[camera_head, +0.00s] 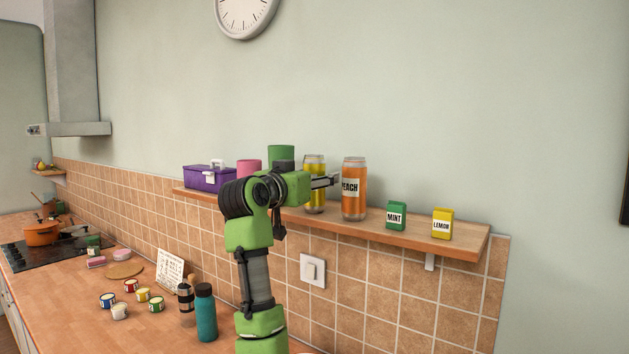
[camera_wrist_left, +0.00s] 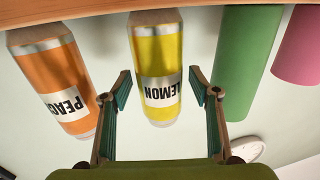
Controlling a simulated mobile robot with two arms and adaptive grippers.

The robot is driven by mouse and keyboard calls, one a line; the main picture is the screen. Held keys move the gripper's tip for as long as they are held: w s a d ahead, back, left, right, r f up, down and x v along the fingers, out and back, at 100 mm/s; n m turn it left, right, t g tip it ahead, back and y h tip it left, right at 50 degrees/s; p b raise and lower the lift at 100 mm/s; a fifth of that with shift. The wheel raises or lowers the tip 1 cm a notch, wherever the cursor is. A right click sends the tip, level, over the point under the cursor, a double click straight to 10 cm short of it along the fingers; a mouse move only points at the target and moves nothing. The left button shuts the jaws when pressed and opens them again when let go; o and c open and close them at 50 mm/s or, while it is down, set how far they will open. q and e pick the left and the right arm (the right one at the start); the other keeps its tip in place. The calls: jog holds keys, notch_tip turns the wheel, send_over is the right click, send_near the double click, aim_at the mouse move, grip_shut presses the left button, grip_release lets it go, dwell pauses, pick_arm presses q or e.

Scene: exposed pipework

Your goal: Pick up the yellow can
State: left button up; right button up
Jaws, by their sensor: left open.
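The yellow can (camera_head: 315,165) stands on the wall shelf, partly hidden behind my left gripper (camera_head: 326,182) in the head view. In the left wrist view, which is upside down, the yellow can (camera_wrist_left: 158,62) carries a LEMON label and lies between and beyond the fingertips. My left gripper (camera_wrist_left: 160,78) is open, with one finger toward each side of the can and visible gaps to it. My right gripper is in neither view.
The shelf (camera_head: 468,245) also holds an orange PEACH can (camera_head: 354,200) close beside the yellow one, green (camera_wrist_left: 246,60) and pink (camera_wrist_left: 298,48) cylinders on the other side, a purple box (camera_head: 205,180), and small MINT (camera_head: 397,216) and LEMON (camera_head: 442,224) boxes.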

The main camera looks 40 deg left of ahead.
pick_arm(q)
jog(key=shift+s, duration=0.1)
jog(key=c, duration=1.4)
jog(key=shift+r, duration=0.1)
jog(key=shift+c, duration=0.2)
jog(key=shift+r, duration=0.1)
